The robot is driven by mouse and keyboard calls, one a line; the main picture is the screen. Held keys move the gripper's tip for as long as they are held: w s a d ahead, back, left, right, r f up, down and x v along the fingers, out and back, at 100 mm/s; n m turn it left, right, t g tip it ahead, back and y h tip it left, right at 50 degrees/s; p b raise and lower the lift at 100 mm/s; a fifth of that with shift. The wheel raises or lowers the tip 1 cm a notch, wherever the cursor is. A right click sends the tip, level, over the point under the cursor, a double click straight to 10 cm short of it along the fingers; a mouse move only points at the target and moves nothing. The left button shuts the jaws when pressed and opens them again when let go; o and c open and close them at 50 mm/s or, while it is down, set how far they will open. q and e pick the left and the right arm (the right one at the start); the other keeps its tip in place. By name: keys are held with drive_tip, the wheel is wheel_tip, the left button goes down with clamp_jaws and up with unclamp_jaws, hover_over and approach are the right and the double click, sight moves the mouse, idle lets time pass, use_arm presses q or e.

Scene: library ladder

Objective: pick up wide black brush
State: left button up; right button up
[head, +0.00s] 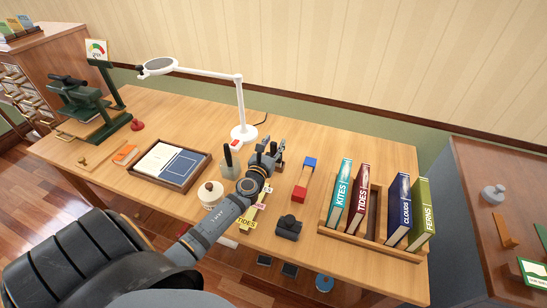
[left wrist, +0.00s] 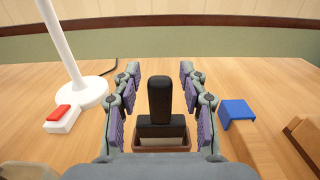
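A black brush (left wrist: 160,100) with an upright handle and a wider base stands in the left wrist view, straight ahead between my fingers. A brown-edged piece shows at its foot; I cannot tell whether it is a holder or part of the brush. My left gripper (left wrist: 160,107) is open, with one finger on each side of the brush and visible gaps to the handle. In the head view the left gripper (head: 266,156) is over the table behind the yellow strip, and it largely hides the brush. My right gripper is not in view.
A white lamp (head: 241,105) stands behind the gripper. A red and blue block (head: 303,178) lies to the right, near a wooden rack of books (head: 375,239). A round white jar (head: 210,194) and a dark block (head: 288,227) stand nearby. A framed tray (head: 143,172) lies left.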

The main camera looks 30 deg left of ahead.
use_arm(q)
drive_tip(key=c, duration=0.7)
clamp_jaws()
drive_tip(key=shift+r, duration=0.1)
